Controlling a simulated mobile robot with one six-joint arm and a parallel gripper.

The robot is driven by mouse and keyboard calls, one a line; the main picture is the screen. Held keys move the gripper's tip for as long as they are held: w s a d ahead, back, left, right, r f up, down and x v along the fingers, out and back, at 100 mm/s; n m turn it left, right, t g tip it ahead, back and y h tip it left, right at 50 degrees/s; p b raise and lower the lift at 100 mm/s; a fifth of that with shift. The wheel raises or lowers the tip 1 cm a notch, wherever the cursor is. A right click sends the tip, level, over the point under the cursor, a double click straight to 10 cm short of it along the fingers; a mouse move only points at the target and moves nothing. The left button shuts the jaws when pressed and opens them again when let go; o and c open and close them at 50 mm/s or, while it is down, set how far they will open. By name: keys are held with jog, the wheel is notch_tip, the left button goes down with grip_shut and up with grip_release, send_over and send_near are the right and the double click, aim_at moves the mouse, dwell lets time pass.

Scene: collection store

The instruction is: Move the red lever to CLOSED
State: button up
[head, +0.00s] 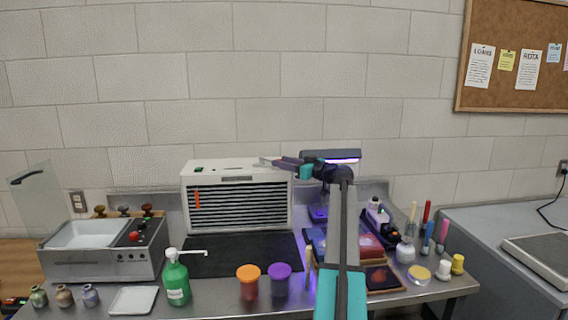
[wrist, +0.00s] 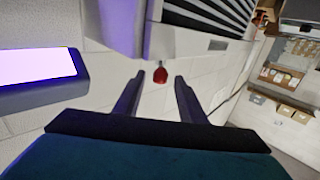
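A red knob-ended lever (wrist: 160,74) shows in the wrist view, at the edge of a white louvred cabinet (wrist: 118,22). My gripper (wrist: 156,80) is open, and the red knob appears between its two fingertips with space on both sides. I cannot tell how far beyond the tips it is. In the head view the cabinet (head: 224,168) stands at the back of the bench, and my gripper (head: 262,162) is at its upper right. An orange-red strip (head: 196,199) is on the left of its front; I cannot tell if it is the same lever. No CLOSED mark is readable.
A lit purple lamp (head: 345,156) is close right of my gripper; it also shows in the wrist view (wrist: 40,78). A steel bath (head: 100,262) stands left of the cabinet. A green pump bottle (head: 177,283) and orange and purple jars stand in front. The black mat (head: 240,258) is mostly clear.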

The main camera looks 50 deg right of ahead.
jog(key=shift+c, duration=0.3)
grip_shut()
jog(key=shift+a, duration=0.1)
jog(key=shift+s+f, duration=0.1)
jog(key=shift+s, duration=0.05)
